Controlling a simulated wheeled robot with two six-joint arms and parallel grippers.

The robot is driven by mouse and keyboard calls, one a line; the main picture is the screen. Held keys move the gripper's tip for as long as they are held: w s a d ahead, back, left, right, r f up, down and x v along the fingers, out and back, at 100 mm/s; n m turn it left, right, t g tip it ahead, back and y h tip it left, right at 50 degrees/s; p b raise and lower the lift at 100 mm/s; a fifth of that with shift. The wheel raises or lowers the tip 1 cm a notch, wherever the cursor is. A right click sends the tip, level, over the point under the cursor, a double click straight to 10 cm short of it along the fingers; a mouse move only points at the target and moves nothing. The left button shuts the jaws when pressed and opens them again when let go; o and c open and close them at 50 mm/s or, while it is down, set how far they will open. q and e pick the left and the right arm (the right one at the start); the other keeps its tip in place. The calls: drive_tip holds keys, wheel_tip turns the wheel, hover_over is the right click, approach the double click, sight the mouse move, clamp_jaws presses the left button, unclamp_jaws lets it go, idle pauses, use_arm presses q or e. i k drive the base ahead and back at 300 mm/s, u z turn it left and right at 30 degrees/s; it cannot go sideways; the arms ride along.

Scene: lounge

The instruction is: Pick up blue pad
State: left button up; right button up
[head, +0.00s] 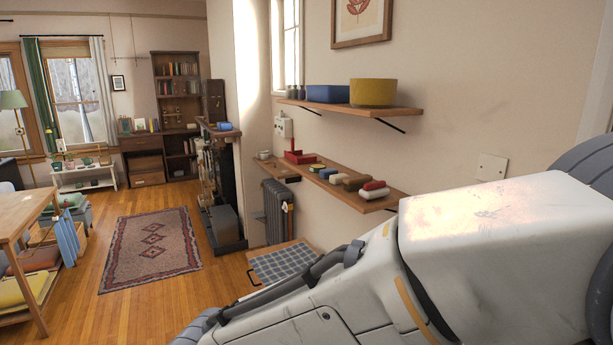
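Several blue things show in the head view, and I cannot tell for sure which is the blue pad. Blue flat panels (68,240) lean upright beside the wooden table at the left. A small blue block (327,173) lies among other small coloured pieces on the lower wall shelf (378,204). A blue item (224,126) lies on top of the dark unit by the wall corner. Neither gripper is in view. A large white link of my own arm fills the lower right and hides what is behind it.
The upper shelf (395,110) holds a blue box (327,93) and a yellow pot (373,93). A radiator (277,212) and a checked mat (283,262) are below. The wooden table (20,217) stands left. The floor around the patterned rug (151,245) is open.

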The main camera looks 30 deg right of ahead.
sight(324, 174)
drive_tip(key=u, duration=0.35)
drive_tip(key=i, duration=2.8)
drive_tip(key=z, duration=1.5)
drive_tip(key=i, duration=0.95)
drive_tip(key=z, duration=0.9)
